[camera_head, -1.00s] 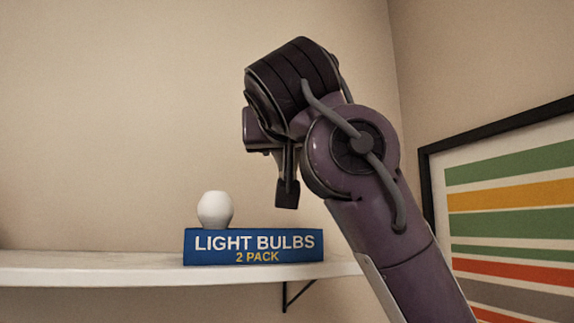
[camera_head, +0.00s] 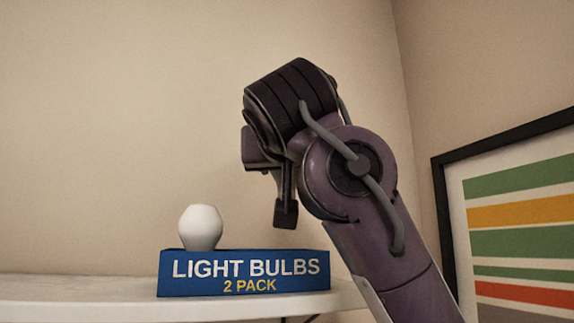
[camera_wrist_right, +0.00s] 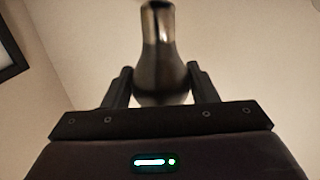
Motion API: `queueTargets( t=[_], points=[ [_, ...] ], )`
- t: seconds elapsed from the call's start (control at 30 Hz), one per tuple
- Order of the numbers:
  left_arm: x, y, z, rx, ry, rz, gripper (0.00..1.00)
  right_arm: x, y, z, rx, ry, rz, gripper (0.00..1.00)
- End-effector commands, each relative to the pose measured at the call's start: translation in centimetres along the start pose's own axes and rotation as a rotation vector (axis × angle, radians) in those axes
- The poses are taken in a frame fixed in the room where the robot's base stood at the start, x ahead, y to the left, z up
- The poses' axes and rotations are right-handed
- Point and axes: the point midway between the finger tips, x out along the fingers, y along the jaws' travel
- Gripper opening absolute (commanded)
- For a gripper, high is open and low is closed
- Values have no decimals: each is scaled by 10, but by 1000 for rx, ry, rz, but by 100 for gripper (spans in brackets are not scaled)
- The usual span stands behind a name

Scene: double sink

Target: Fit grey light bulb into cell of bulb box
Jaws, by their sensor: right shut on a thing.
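The bulb box (camera_head: 244,272) is blue, reads "LIGHT BULBS 2 PACK", and stands on the white shelf. A white bulb (camera_head: 201,228) sticks up from the left part of its top; the cells themselves are hidden from this low angle. My right gripper (camera_head: 284,212) hangs above the right part of the box with a gap between. In the right wrist view, my right gripper (camera_wrist_right: 155,84) is shut on the grey light bulb (camera_wrist_right: 162,62), which is dark and shiny, between its two fingers. In the head view the grey bulb cannot be made out. My left gripper is not in view.
The white shelf (camera_head: 80,296) runs along the wall beneath the box, with free room to its left. A framed striped picture (camera_head: 520,220) hangs on the right wall, to the right of my right arm.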

Motion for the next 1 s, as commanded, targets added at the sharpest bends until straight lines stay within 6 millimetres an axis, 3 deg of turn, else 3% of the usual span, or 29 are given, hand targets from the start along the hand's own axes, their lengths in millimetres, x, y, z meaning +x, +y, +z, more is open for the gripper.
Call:
queueTargets(
  t=[0.6, 1.0],
  points=[
    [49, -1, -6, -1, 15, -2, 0, 0, -3, 54, -1, 1, -1, 40],
    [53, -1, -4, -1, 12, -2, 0, 0, -3, 58, -1, 1, 0, 40]
  ],
)
